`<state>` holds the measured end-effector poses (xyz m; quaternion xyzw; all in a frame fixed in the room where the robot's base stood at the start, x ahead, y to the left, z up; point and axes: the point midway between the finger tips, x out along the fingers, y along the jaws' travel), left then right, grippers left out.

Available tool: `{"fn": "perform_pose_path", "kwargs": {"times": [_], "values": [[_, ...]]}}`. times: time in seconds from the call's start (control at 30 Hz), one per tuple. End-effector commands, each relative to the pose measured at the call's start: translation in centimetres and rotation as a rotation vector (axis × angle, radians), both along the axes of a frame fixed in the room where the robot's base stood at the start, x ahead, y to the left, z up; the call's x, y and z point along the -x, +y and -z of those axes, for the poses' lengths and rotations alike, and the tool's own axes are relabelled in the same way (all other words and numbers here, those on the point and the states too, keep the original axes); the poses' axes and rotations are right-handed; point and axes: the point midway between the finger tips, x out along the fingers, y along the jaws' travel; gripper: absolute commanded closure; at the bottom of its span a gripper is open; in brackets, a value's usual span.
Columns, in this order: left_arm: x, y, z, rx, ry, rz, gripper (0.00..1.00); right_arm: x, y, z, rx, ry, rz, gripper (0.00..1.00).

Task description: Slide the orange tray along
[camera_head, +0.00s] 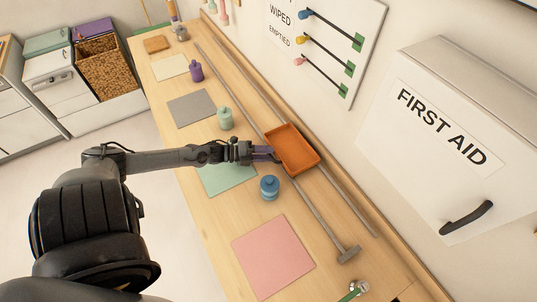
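The orange tray (292,149) is a shallow open box and looks empty. It sits across two parallel grey rails (315,205) that run along the wooden counter. My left gripper (270,153) reaches in from the left, with its fingertips right at the tray's left side. I cannot tell whether the fingers touch the tray or how far apart they are. My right gripper is not in view.
A green mat (225,180) lies under my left arm. A blue bottle (269,187) and a pale green bottle (225,118) stand near the rails. A pink mat (272,257) lies nearer. The first-aid cabinet (440,130) juts out at right.

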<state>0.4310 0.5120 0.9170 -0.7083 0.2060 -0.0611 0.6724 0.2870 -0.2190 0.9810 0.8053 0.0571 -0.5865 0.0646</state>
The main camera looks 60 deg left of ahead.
Motion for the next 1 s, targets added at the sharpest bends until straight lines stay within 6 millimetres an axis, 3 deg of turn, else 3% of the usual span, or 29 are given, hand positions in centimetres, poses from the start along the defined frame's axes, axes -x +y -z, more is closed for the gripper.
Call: {"fn": "perform_pose_path", "kwargs": {"times": [0.2,0.5,0.77,1.0], "values": [[-1.13,-0.46,0.18,-0.001,0.0,0.001,0.61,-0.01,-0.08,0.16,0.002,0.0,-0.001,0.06],[-1.2,-0.51,0.22,0.0,0.0,0.001,0.61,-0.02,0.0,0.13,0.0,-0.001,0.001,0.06],[-1.19,-0.51,0.21,0.0,0.0,0.0,1.0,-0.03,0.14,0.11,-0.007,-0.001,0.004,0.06],[-1.19,-0.51,0.2,0.0,0.0,0.0,1.0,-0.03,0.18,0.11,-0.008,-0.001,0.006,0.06]]}}
